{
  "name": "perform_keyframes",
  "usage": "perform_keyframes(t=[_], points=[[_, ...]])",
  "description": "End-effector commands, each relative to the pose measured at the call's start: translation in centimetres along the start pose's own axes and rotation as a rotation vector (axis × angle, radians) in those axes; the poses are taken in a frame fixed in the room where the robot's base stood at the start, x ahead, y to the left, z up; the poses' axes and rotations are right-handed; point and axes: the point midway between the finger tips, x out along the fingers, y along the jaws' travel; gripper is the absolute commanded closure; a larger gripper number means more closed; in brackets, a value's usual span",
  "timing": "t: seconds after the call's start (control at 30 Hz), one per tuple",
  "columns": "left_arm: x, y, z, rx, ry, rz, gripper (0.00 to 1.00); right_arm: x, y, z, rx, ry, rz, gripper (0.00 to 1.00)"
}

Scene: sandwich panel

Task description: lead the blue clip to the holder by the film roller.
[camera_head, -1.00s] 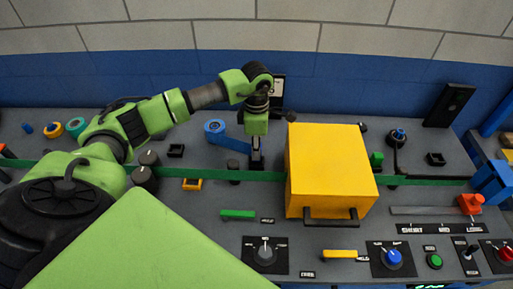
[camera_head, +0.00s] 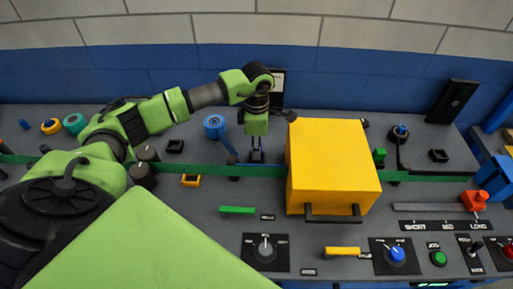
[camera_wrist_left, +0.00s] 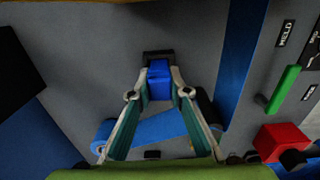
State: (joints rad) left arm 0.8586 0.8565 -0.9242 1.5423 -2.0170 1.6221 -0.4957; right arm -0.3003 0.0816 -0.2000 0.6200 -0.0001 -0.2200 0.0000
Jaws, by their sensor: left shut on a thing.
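My left gripper (camera_head: 257,152) is shut and points down, just left of the yellow box. In the left wrist view its fingertips (camera_wrist_left: 159,88) are closed on the blue clip (camera_wrist_left: 159,78). A dark, square-ended piece, seemingly the holder (camera_wrist_left: 158,54), sits right at the clip's far end; I cannot tell whether the clip is in it. The blue film roll (camera_head: 214,127) stands left of the gripper. Its blue film (camera_wrist_left: 155,130) runs across below the fingers towards a dark roller (camera_wrist_left: 206,105). My right gripper is not in view.
The big yellow box (camera_head: 330,160) with a black handle stands close to the right of the gripper. A green strip (camera_head: 262,171) runs across the panel in front. Switches and knobs (camera_head: 396,254) line the front edge. The blue back wall (camera_head: 340,80) rises behind.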

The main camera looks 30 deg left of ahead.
Motion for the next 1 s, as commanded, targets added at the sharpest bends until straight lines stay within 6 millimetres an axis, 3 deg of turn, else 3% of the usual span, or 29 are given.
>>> perform_keyframes(t=[0.33,0.37,0.43,1.0], points=[[0.58,0.04,0.01,-0.001,-0.001,0.001,1.0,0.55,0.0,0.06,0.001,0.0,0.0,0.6],[0.57,0.04,0.01,-0.001,-0.001,0.001,0.8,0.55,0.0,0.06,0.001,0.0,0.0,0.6],[0.57,0.04,0.01,-0.001,-0.001,0.001,0.63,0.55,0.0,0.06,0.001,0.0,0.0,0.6],[0.6,0.01,0.01,0.0,0.0,0.0,0.63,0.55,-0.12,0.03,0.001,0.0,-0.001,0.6]])
